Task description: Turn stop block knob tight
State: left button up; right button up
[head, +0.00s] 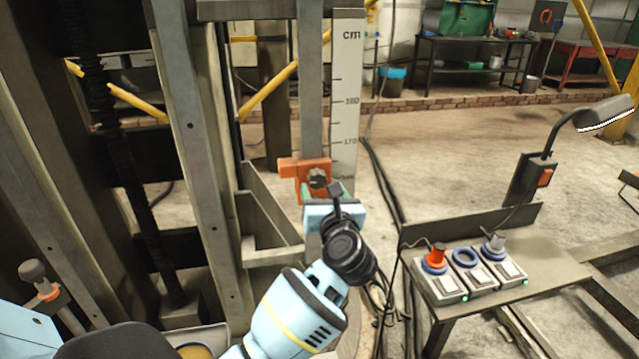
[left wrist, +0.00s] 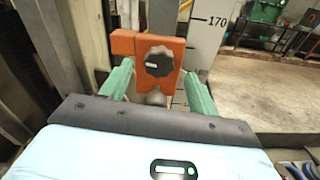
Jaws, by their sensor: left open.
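The orange stop block (head: 305,168) sits on a grey vertical bar beside the cm scale in the head view. Its dark lobed knob (head: 317,178) faces me. In the left wrist view the block (left wrist: 125,42) is upright, and the knob (left wrist: 159,61) shows a white mark pointing left. My left gripper (head: 326,197) is just in front of the block, its tips partly hidden by my wrist in the head view. Its green fingers in the left wrist view (left wrist: 158,78) are spread, one on each side of the knob, with gaps. My right gripper is not in view.
A white cm scale (head: 346,100) stands right behind the block. Steel column parts (head: 195,150) rise close on the left. A small table (head: 556,268) at right carries a control box (head: 475,277) and a lamp (head: 600,112). Cables lie on the floor between.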

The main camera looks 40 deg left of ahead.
aim_at(319, 180)
pick_arm(q)
jog(key=b+x, duration=0.1)
jog(key=x, duration=0.2)
jog(key=shift+w+a, duration=0.2)
jog(key=shift+w, duration=0.05)
jog(key=shift+w+a, duration=0.3)
jog(key=shift+a, duration=0.05)
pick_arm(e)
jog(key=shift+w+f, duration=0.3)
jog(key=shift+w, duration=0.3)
pick_arm(q)
jog(key=c, duration=1)
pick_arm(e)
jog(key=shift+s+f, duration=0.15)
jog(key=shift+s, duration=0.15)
